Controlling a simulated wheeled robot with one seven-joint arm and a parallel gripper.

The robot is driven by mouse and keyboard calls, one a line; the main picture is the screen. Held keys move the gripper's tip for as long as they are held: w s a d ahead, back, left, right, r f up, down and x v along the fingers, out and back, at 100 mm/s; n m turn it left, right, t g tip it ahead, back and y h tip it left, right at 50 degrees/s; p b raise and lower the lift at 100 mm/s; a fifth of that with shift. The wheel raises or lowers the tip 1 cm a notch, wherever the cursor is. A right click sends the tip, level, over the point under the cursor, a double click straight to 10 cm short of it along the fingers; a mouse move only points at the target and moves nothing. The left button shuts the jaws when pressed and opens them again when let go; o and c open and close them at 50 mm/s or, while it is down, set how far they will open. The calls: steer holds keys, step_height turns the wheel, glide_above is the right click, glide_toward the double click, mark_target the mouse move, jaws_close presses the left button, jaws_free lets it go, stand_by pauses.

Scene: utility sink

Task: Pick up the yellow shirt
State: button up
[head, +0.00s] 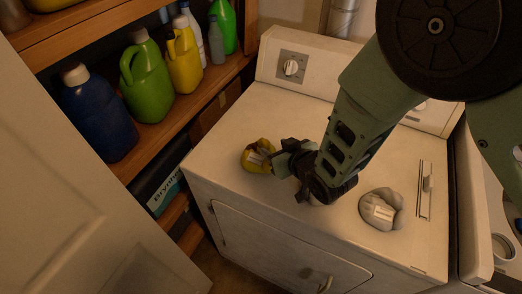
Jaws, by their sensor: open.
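The yellow shirt (256,160) is a small crumpled bundle with a pale patch, lying on the white dryer top (232,121) left of the middle. My gripper (272,158) is open at the shirt's right side, with its fingertips at or just over the cloth. I cannot tell whether they touch it. Part of the shirt's right side is hidden by the gripper. My arm comes in from the upper right.
A grey crumpled cloth (381,209) lies on the dryer top to the right. A wooden shelf at the left holds a blue bottle (98,112), a green jug (147,78) and a yellow jug (184,60). A white door (75,190) stands at the lower left.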

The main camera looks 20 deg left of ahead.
mark_target(269, 145)
steer(key=shift+p+x, duration=0.5)
steer(key=shift+x, duration=1.05)
steer(key=shift+s, duration=0.1)
jaws_close()
steer(key=shift+r, duration=0.1)
step_height(269, 145, up, 10)
steer(key=b, duration=0.3)
steer(key=shift+b, duration=0.35)
